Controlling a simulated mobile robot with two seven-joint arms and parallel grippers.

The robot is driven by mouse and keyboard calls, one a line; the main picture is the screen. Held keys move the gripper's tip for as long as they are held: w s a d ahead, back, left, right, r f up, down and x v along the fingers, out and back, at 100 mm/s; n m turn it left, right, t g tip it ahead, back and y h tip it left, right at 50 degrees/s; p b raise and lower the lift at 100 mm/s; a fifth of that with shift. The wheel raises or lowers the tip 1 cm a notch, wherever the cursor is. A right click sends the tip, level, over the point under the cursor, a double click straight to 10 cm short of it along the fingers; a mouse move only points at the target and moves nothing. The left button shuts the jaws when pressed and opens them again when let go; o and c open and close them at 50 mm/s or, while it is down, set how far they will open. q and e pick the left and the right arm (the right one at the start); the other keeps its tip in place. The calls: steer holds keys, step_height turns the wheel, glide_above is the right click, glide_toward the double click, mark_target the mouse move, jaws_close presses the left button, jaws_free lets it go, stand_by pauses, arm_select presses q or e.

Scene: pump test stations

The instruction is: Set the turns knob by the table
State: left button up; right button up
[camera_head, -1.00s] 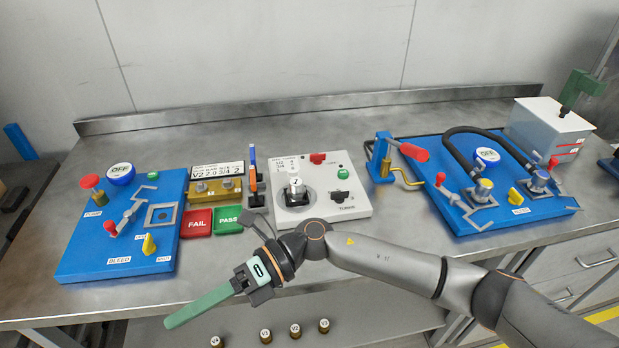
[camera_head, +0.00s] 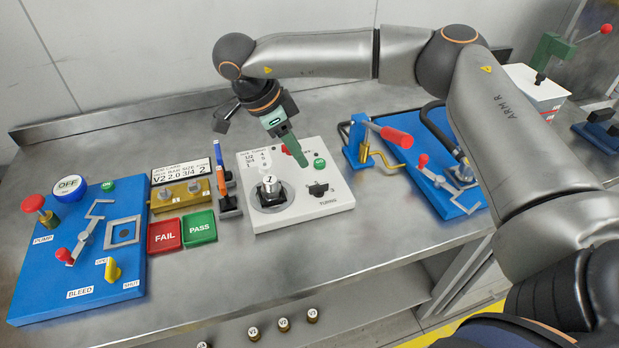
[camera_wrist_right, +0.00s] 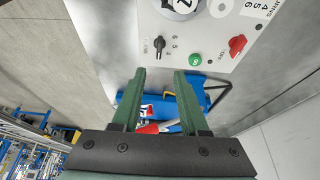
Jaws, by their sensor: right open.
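The turns knob (camera_head: 318,188) is a small black knob on the white panel box (camera_head: 290,217), above a TURNS label. In the right wrist view the knob (camera_wrist_right: 159,45) lies just beyond the fingertips, between their lines. The printed size-and-turns table (camera_head: 256,159) is on the box's upper left; it reads 1/2 with 4, 3/4 with 5, and 6 below. My right gripper (camera_head: 301,160) is open and empty above the box, fingers pointing down; its fingers (camera_wrist_right: 160,74) are apart. It appears clear of the knob. My left gripper is out of view.
The job card (camera_head: 181,172) reads V2 2.0 3/4 2. A blue hand-crank stand (camera_head: 357,140) is to the right.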

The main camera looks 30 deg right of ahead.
mark_target(318, 185)
steer(key=p+x, duration=0.1)
steer(key=x, duration=1)
steer(key=shift+s+f, duration=0.15)
steer(key=shift+f, duration=0.1)
jaws_close()
